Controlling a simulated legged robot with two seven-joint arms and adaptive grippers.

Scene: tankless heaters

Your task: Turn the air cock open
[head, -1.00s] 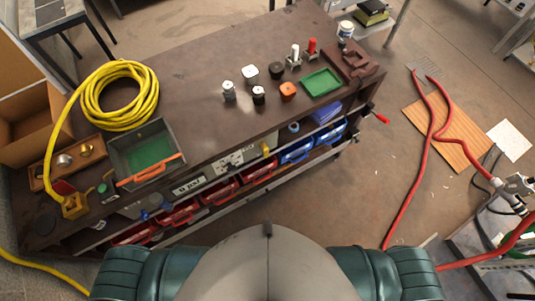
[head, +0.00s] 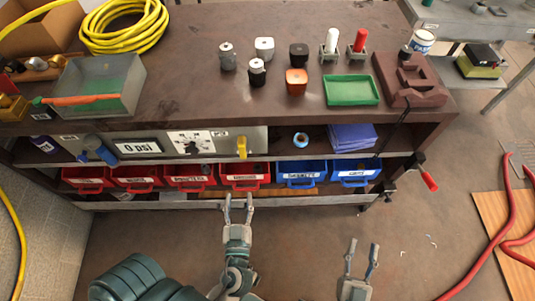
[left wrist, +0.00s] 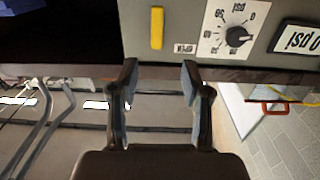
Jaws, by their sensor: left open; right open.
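A grey panel (head: 218,138) on the bench's upper shelf carries a gauge reading 0 psi (head: 139,147), a dial (head: 191,143) and a yellow handle (head: 242,146) near its right end. A blue lever (head: 100,150) is by its left end. In the left wrist view, the yellow handle (left wrist: 157,28) stands upright just beyond and between the open fingers (left wrist: 158,78). My right gripper (head: 362,252) is open and empty, over the floor.
Red bins (head: 165,178) and blue bins (head: 302,173) line the lower shelf. A clamp with a red handle (head: 428,178) juts from the bench's right end. Several knobs, a green tray (head: 352,90) and a yellow hose (head: 122,27) lie on top. The floor before the bench is clear.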

